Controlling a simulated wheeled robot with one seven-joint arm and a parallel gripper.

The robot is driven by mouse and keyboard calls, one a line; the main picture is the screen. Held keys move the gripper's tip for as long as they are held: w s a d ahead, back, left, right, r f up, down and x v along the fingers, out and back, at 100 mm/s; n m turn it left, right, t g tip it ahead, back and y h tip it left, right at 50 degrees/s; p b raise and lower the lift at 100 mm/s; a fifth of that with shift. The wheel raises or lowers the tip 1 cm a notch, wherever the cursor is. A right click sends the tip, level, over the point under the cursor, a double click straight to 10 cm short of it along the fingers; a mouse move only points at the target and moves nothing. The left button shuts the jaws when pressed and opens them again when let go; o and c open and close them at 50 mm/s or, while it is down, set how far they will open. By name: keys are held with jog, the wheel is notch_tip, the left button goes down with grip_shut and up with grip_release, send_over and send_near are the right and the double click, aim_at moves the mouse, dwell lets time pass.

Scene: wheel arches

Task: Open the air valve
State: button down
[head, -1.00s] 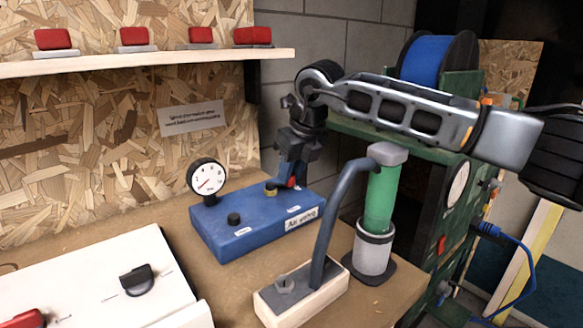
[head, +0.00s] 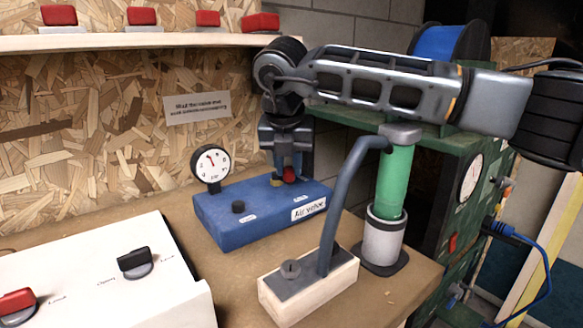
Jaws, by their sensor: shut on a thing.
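The air valve unit is a blue box (head: 230,222) with a white label, standing on the workbench at the middle. A round white pressure gauge (head: 212,164) stands on its left end, with the needle pointing up and a little left. A black knob (head: 239,206) sits on its top. My gripper (head: 287,178) points down over the right part of the box, shut on a small red knob (head: 289,175). A brass-coloured piece shows just left of the knob. The fingers partly hide the knob, so its turn angle cannot be told.
A green cylinder (head: 395,183) in a grey holder stands right of the box, with a curved grey lever (head: 341,200) on a wooden block (head: 310,285) in front. A white panel (head: 90,275) with switches is at front left. A shelf (head: 150,39) with red switches hangs above.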

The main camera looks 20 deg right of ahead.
jog(key=shift+a+m, duration=0.15)
jog(key=shift+m, duration=0.15)
jog(key=c, duration=0.9)
grip_release()
jog(key=shift+r, duration=0.1)
jog(key=v, duration=0.7)
jog(key=shift+s+a+r, duration=0.1)
jog(key=shift+s+r, duration=0.05)
jog(key=shift+r, duration=0.15)
